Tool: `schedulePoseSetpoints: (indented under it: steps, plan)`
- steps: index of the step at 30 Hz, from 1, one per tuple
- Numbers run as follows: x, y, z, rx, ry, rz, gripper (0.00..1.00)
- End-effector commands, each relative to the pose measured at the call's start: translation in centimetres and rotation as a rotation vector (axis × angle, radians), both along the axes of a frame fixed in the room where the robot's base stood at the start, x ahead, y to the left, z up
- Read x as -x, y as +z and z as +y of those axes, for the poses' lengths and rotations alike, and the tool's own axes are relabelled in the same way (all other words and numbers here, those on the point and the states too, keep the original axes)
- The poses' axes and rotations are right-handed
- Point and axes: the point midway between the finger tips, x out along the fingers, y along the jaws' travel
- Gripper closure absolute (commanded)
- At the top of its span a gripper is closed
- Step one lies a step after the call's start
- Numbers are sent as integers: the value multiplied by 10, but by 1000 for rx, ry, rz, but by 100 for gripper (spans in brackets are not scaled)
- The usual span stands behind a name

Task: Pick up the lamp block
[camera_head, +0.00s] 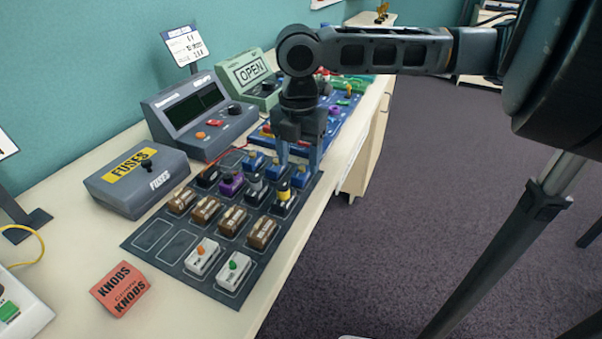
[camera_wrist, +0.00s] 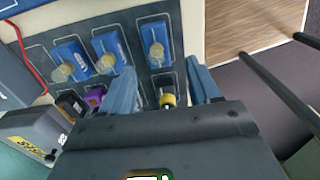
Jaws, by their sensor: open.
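Three blue blocks with round pale bulbs, which look like lamp blocks, stand in the far row of a dark tray. In the wrist view they are the left (camera_wrist: 70,58), middle (camera_wrist: 108,48) and right (camera_wrist: 155,42) ones. My gripper is open and empty, pointing down. In the wrist view its fingertips (camera_wrist: 160,75) straddle the line of the right blue block. A black block with a yellow knob (camera_wrist: 167,98) also shows between the fingers.
The dark tray (camera_head: 150,238) also holds brown, white and black blocks and a purple-topped one. A grey FUSES box (camera_head: 135,190) and a grey meter (camera_head: 195,115) stand to its left. A red KNOBS card (camera_head: 120,289) lies in front. The table's right edge is close.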

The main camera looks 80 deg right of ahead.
Motion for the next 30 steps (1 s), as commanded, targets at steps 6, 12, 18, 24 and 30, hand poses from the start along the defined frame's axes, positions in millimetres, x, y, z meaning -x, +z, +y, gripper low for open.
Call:
schedulePoseSetpoints:
  steps: [6,12,18,24,30]
  plan:
    - [0,-30,-2,-2,-1,0,38]
    - [0,-38,-2,0,1,-1,38]
    - [0,-38,-2,0,1,-1,44]
    - [0,-38,-2,0,0,-1,63]
    - [0,-38,-2,0,0,-1,82]
